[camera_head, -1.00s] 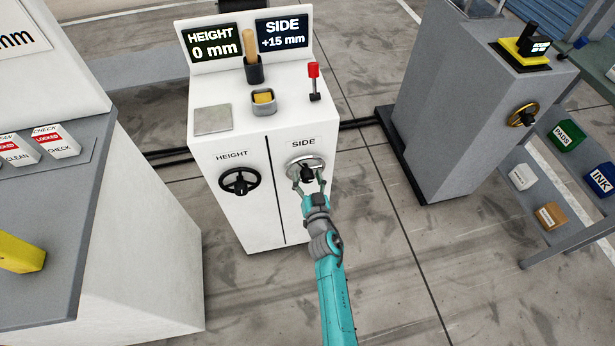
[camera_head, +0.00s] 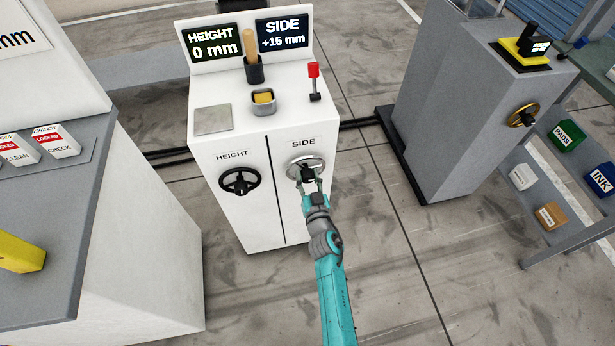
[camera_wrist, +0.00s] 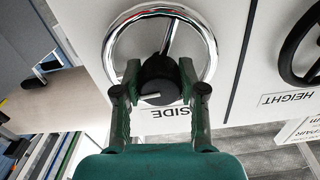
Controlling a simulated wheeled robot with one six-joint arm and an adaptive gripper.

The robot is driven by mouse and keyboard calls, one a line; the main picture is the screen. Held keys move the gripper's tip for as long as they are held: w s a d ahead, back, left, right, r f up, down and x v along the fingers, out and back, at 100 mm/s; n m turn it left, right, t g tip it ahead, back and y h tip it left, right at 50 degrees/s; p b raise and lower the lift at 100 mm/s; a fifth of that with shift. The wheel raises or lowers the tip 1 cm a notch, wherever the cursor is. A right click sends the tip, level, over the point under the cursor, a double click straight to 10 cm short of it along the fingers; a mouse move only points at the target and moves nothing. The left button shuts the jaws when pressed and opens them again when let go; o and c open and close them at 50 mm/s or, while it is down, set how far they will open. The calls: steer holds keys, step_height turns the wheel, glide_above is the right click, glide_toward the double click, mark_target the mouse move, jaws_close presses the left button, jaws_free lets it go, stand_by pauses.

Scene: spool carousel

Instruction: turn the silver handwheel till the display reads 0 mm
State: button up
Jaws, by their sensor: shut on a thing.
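The silver handwheel (camera_head: 316,162) is on the right half of the white cabinet's front, under the SIDE label. In the wrist view its chrome rim (camera_wrist: 210,47) arches around a dark hub (camera_wrist: 158,78). The SIDE display (camera_head: 283,33) reads +15 mm. My gripper (camera_head: 309,184) is at the middle of the wheel. In the wrist view my gripper (camera_wrist: 160,84) has a finger on each side of the hub and is shut on it. The lower part of the rim is hidden behind my fingers.
A black handwheel (camera_head: 239,181) labelled HEIGHT is to the left, and the HEIGHT display (camera_head: 214,42) reads 0 mm. A red-knobbed lever (camera_head: 314,80) stands on the cabinet top.

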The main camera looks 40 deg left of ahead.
steer(key=n, duration=1.6)
steer(key=shift+w+r+n, duration=0.1)
steer(key=shift+n, duration=0.3)
steer(key=n, duration=0.6)
stand_by(0.3)
steer(key=o, duration=1.1)
steer(key=shift+o, duration=0.2)
